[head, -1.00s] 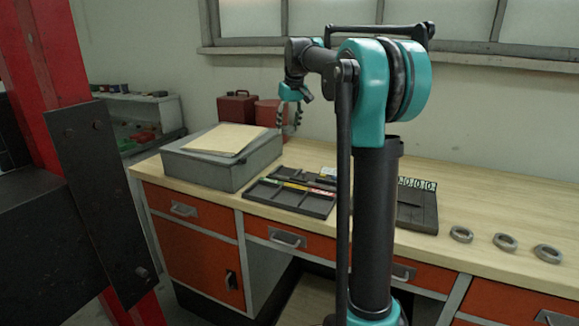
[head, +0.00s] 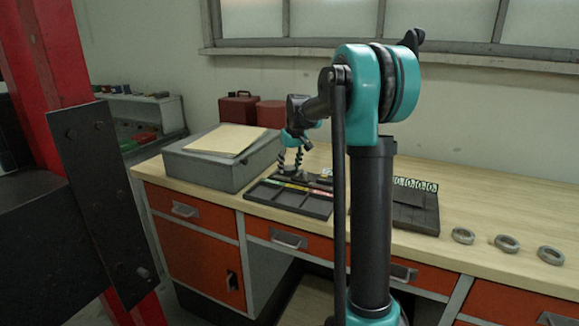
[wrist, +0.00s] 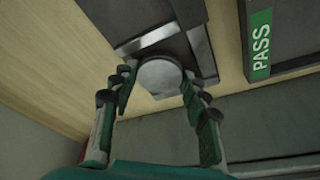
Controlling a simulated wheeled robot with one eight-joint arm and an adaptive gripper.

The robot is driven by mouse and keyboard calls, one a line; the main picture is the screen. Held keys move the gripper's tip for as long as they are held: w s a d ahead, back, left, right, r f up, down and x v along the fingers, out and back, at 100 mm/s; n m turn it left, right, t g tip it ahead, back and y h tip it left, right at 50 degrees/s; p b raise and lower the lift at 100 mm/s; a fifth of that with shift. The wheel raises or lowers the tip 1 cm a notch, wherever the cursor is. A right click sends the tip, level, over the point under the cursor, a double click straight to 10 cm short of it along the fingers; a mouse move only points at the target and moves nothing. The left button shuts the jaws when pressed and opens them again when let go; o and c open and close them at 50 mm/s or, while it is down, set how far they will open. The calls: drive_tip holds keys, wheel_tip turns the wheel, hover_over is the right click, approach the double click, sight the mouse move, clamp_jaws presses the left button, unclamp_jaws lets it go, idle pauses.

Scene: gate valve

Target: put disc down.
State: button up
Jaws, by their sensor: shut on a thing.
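A round, pale grey disc (wrist: 158,76) sits between the fingertips of my gripper (wrist: 158,82) in the wrist view. The fingers are shut on it from both sides. Under or just beyond it is a dark block with a shiny metal strip (wrist: 155,40); I cannot tell whether the disc touches it. In the head view my gripper (head: 291,161) is low over the bench, behind the dark compartment tray (head: 310,206) and right of the grey box. The disc is too small to make out clearly there. A green PASS label (wrist: 261,45) is on a dark tray at the upper right.
The wooden bench (head: 480,204) carries a grey box (head: 208,172) with papers on top. A second dark tray (head: 415,216) lies behind my arm. Red containers (head: 238,107) stand at the back. The bench's back right is clear.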

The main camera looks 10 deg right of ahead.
drive_tip(key=shift+f, duration=0.15)
drive_tip(key=o, duration=1.2)
drive_tip(key=v, duration=1.2)
